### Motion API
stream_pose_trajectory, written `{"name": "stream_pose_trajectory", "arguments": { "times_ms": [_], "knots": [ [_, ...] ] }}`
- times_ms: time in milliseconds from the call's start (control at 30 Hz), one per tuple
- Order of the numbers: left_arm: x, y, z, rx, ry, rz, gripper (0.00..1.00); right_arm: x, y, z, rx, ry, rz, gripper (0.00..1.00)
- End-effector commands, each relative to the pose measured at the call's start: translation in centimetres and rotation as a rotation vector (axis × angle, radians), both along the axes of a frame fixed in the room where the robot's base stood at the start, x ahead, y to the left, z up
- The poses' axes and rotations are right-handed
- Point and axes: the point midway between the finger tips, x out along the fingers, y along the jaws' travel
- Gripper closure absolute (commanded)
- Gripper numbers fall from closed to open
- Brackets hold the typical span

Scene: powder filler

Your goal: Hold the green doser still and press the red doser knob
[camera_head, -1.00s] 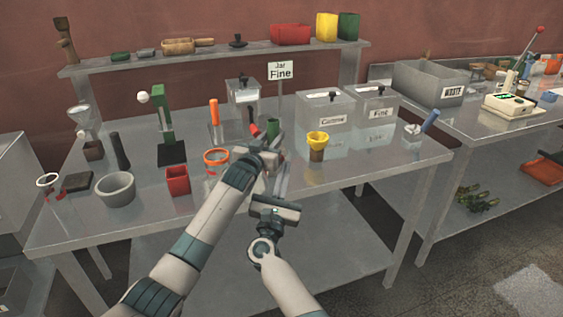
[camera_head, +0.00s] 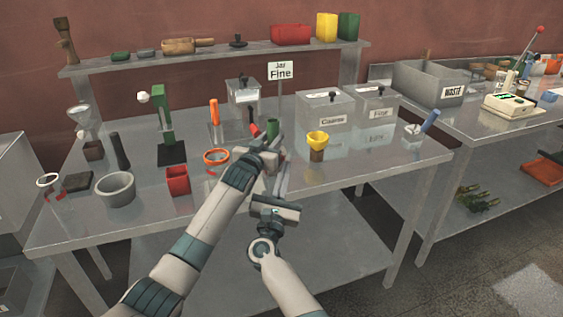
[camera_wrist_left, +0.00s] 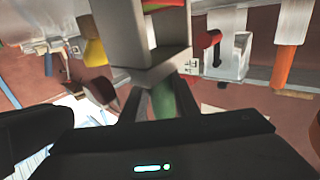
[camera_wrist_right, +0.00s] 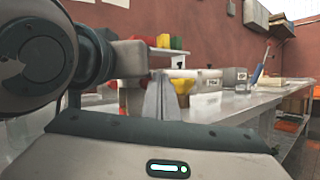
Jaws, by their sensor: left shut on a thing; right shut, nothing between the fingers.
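The green doser (camera_head: 273,126) stands near the middle of the table, mostly hidden behind my left gripper (camera_head: 270,147). My left gripper is shut on it; the left wrist view shows its green body (camera_wrist_left: 165,100) between the fingers. A small red part (camera_head: 255,131), which looks like the red knob, shows just left of the doser; a red-ended piece (camera_wrist_left: 208,39) shows right of the fingers in the left wrist view. My right gripper (camera_head: 283,172) is below and slightly right of the left one, shut and empty, fingers pointing up. It shows in the right wrist view (camera_wrist_right: 168,85), apart from the knob.
A yellow funnel cup (camera_head: 318,140) stands to the right, with lidded Coarse (camera_head: 326,106) and Fine (camera_head: 377,102) bins behind. An orange ring (camera_head: 216,157), a red cup (camera_head: 177,180) and a grey bowl (camera_head: 116,188) are on the left. The table's front right is clear.

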Motion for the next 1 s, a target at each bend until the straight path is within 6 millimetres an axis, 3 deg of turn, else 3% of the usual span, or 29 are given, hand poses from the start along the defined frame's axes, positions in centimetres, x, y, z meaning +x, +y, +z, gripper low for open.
{"name": "stream_pose_trajectory", "arguments": {
  "times_ms": [1000],
  "knots": [
    [-0.01, -0.03, 0.04, 0.000, -0.001, 0.000, 1.00, 0.77, 0.27, 0.10, 0.000, -0.001, 0.000, 1.00]
  ]
}}
